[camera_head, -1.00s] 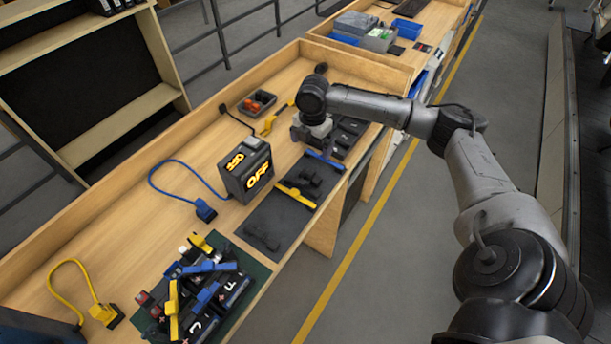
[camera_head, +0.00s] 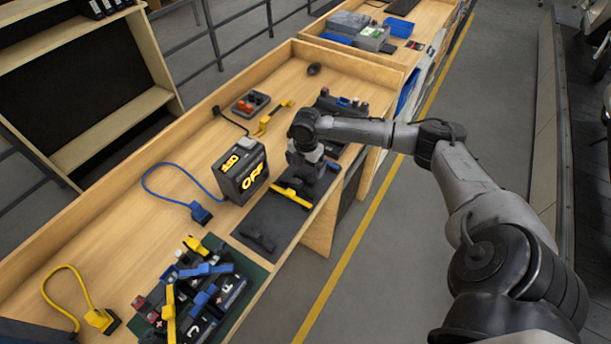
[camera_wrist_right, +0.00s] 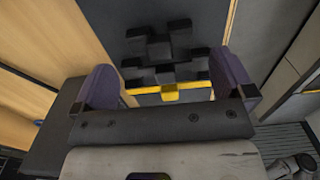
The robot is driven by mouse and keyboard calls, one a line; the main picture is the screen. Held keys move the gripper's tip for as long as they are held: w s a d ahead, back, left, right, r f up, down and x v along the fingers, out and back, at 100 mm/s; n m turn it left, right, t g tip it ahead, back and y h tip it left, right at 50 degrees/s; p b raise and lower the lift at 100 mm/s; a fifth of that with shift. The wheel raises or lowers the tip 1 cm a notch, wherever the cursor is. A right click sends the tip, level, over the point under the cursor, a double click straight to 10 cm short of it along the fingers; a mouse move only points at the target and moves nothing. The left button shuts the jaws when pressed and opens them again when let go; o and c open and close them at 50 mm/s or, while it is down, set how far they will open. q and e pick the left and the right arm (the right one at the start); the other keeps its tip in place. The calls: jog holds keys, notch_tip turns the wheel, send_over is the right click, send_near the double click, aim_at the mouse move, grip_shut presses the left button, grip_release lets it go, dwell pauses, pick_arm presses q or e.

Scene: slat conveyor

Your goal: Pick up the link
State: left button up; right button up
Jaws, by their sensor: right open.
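My right gripper (camera_head: 306,172) hangs over the dark mat (camera_head: 262,213), just behind a yellow bar (camera_head: 292,197) lying there. The wrist view shows the right gripper (camera_wrist_right: 165,88) open, with its two purple-grey fingers apart. Between and beyond them lie a black stepped part (camera_wrist_right: 160,48) and the yellow bar (camera_wrist_right: 172,92). They look close together; I cannot tell whether they are joined, or which piece is the link. Another black part (camera_head: 257,240) lies at the mat's near end. My left gripper is not in view.
A black box reading OFF (camera_head: 242,172) stands left of the mat. A green mat (camera_head: 257,277) holds a pile of batteries and coloured clips. A grey tray (camera_head: 250,104) with red items sits behind.

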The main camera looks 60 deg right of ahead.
aim_at(306, 172)
jog(key=shift+f, duration=2)
jog(key=shift+c, duration=0.5)
jog(key=c, duration=0.7)
jog(key=shift+r, duration=0.15)
